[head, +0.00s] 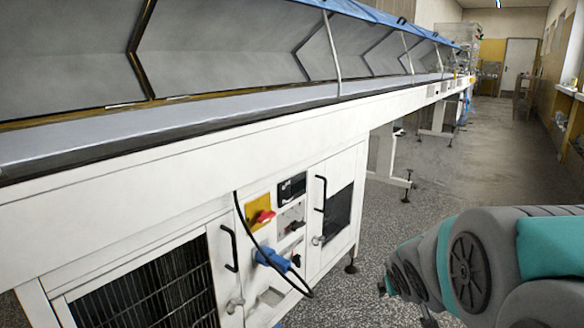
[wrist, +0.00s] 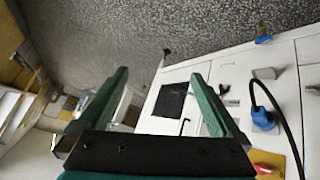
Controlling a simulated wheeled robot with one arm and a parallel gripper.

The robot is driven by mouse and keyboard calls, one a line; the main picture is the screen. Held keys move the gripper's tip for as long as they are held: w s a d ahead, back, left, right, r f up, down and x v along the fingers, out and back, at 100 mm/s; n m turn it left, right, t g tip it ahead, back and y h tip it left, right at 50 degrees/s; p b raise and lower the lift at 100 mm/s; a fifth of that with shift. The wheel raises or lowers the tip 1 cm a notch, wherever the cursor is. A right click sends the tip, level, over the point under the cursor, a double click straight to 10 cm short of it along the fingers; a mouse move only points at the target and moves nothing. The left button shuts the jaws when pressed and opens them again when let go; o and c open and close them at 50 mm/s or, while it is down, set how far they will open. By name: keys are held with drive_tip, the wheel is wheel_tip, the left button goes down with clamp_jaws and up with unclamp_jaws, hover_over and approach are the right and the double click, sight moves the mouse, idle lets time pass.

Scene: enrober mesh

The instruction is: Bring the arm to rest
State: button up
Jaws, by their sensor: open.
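My gripper (wrist: 165,105) shows in the wrist view with its two green fingers spread wide apart. It is open and nothing is between the fingers. Behind the fingers, the wrist view shows the white machine cabinet (wrist: 200,72) and the speckled floor, tilted in the picture. In the head view my arm is at the lower right, beside the cabinet and apart from it as far as I can see. My gripper is out of sight in the head view.
A long white conveyor machine (head: 200,155) fills the left and middle. Its cabinet front has a red switch (head: 262,217), a blue plug (head: 270,257) with a hanging black cable, and door handles. Clear floor (head: 460,165) runs down the aisle to a far door (head: 517,66).

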drive_tip(key=s+a+f+g+y, duration=0.1)
drive_tip(key=s+a+g, duration=0.2)
drive_tip(key=s, duration=0.7)
drive_tip(key=s+a+f+g, duration=0.1)
drive_tip(key=s+a+g, duration=0.1)
drive_tip(key=s, duration=0.9)
drive_tip(key=s+a+f+g+y, duration=0.1)
drive_tip(key=s+a+f+g, duration=0.1)
drive_tip(key=s, duration=0.8)
drive_tip(key=a+g, duration=0.1)
drive_tip(key=g, duration=0.1)
drive_tip(key=shift+s+a+m+g+y, duration=0.3)
drive_tip(key=shift+s+m, duration=0.05)
drive_tip(key=shift+m, duration=0.05)
